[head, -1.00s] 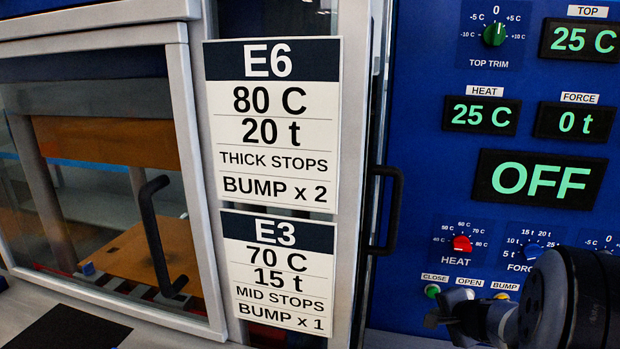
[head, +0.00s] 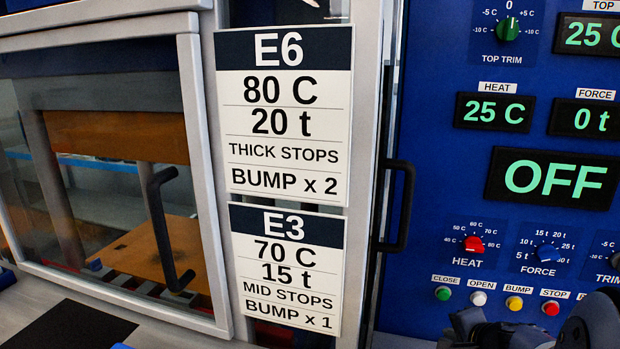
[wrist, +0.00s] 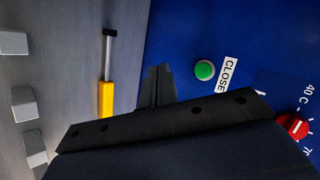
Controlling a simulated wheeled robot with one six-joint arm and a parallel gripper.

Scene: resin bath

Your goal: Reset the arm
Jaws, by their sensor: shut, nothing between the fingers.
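My gripper (head: 468,325) shows at the lower right of the head view, in front of the blue control panel and just below the row of buttons. In the wrist view my gripper (wrist: 157,88) is shut and empty, its dark fingers together in front of the panel's left edge. The green CLOSE button (wrist: 204,70) is to the right of the fingertips, apart from them. It also shows in the head view (head: 443,294).
The blue panel holds the red HEAT knob (head: 473,244), the blue FORCE knob (head: 545,253) and a display reading OFF (head: 551,179). A glazed door with a dark handle (head: 160,230) is at left. Cards E6 (head: 284,165) and E3 (head: 286,260) hang between. A yellow-handled tool (wrist: 106,98) lies near the fingers.

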